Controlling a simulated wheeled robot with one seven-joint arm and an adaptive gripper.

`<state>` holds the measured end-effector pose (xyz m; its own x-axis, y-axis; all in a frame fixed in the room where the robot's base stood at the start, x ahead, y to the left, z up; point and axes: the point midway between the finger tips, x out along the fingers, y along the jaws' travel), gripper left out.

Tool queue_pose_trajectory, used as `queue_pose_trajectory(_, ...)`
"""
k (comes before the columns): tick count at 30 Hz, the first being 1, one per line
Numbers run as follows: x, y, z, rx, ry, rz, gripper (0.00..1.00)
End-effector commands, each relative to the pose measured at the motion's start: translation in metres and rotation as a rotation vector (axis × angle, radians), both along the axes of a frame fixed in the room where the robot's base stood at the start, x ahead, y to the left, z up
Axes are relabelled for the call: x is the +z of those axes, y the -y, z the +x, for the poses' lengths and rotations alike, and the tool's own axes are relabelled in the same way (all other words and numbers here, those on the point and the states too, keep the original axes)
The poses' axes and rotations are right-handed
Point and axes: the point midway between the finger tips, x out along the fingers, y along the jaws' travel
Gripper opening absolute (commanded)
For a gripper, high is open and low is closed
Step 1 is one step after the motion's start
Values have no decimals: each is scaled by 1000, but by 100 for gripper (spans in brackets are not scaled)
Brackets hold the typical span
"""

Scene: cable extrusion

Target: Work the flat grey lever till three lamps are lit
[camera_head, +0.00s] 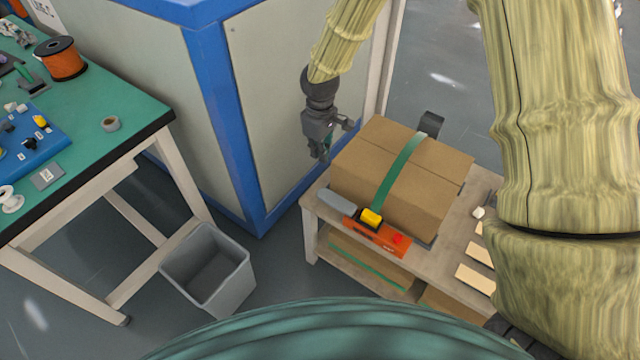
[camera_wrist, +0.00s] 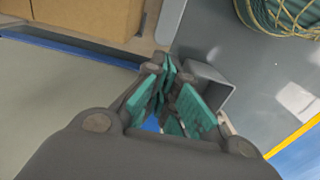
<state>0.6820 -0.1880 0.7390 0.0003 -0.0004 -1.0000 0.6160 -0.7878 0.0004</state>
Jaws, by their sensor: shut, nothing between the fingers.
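The flat grey lever (camera_head: 335,200) lies along the left end of an orange tool (camera_head: 385,237) with a yellow block (camera_head: 371,216) and a red spot on it. The tool sits at the front of a cardboard box (camera_head: 425,191), by the green strap (camera_head: 397,170) around the box. My gripper (camera_head: 321,156) hangs above and behind the lever, left of the box, apart from both. Its green-padded fingers (camera_wrist: 172,108) are shut and empty in the wrist view. A light grey rounded piece (camera_wrist: 171,20) at the top there looks like the lever. I cannot make out three lamps.
The box stands on a low wooden bench (camera_head: 318,207) with pale slats at right. A blue-framed cabinet (camera_head: 215,90) is close behind my gripper. A grey bin (camera_head: 208,268) stands on the floor left of the bench. A green worktable (camera_head: 95,75) with a cable spool fills the left.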

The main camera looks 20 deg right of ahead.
Motion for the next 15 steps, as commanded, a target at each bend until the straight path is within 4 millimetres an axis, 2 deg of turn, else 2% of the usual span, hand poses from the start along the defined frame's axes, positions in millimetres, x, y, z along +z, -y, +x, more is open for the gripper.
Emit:
queue_pose_trajectory(8, -7, 0, -1, -1, -1, 0, 0)
queue_pose_trajectory(15, -38, 0, -1, -1, -4, 0, 0)
